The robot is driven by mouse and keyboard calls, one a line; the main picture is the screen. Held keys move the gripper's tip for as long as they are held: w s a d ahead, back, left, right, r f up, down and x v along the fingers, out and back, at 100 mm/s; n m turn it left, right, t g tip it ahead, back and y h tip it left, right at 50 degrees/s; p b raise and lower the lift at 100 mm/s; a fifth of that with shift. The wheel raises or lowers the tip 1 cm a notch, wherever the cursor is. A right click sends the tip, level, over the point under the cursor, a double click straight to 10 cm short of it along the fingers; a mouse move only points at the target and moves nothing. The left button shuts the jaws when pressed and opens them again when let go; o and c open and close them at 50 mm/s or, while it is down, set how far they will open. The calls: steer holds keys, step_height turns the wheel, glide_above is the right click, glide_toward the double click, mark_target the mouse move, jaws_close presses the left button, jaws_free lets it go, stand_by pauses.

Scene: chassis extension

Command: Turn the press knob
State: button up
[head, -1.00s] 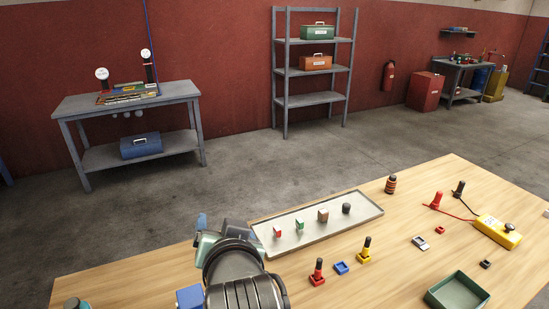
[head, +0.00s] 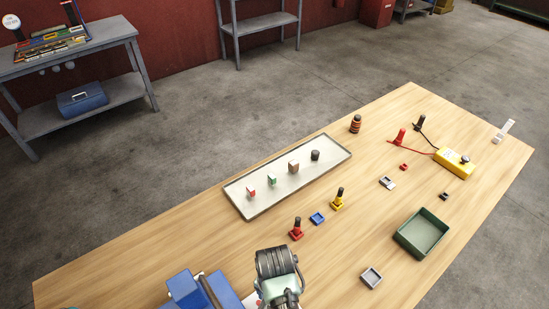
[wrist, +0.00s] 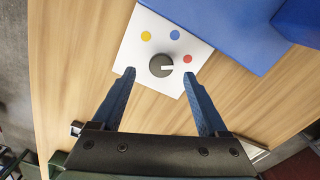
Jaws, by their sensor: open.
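The press knob (wrist: 160,66) is a round dark knob with a white pointer mark, on a white plate (wrist: 130,53). The mark points right in the wrist view, roughly towards the red dot (wrist: 187,59). A yellow dot (wrist: 146,36) and a blue dot (wrist: 174,35) are also on the plate. My gripper (wrist: 158,76) is open and empty. Its two blue fingers lie either side of the knob's near side in the picture, apart from it. The blue press (head: 190,292) is at the bottom of the head view. My arm hides most of the plate there.
A blue block-like body (wrist: 225,30) borders the plate in the wrist view. On the table (head: 130,255) are a grey tray (head: 243,208) with several small pieces, a red stand (head: 296,232), a green bin (head: 423,252) and a yellow box (head: 455,163). Bare wood lies left of the press.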

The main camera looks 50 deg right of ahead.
steer(key=shift+w+f, duration=0.1)
steer(key=shift+f, duration=1.85)
jaws_close()
steer(key=shift+r+n, duration=0.1)
steer(key=shift+n, duration=0.2)
steer(key=n+p, duration=0.2)
steer(key=n, duration=0.3)
steer(key=shift+n, duration=0.3)
steer(key=n, duration=0.5)
steer(key=shift+p, duration=0.35)
steer(key=shift+n, duration=0.4)
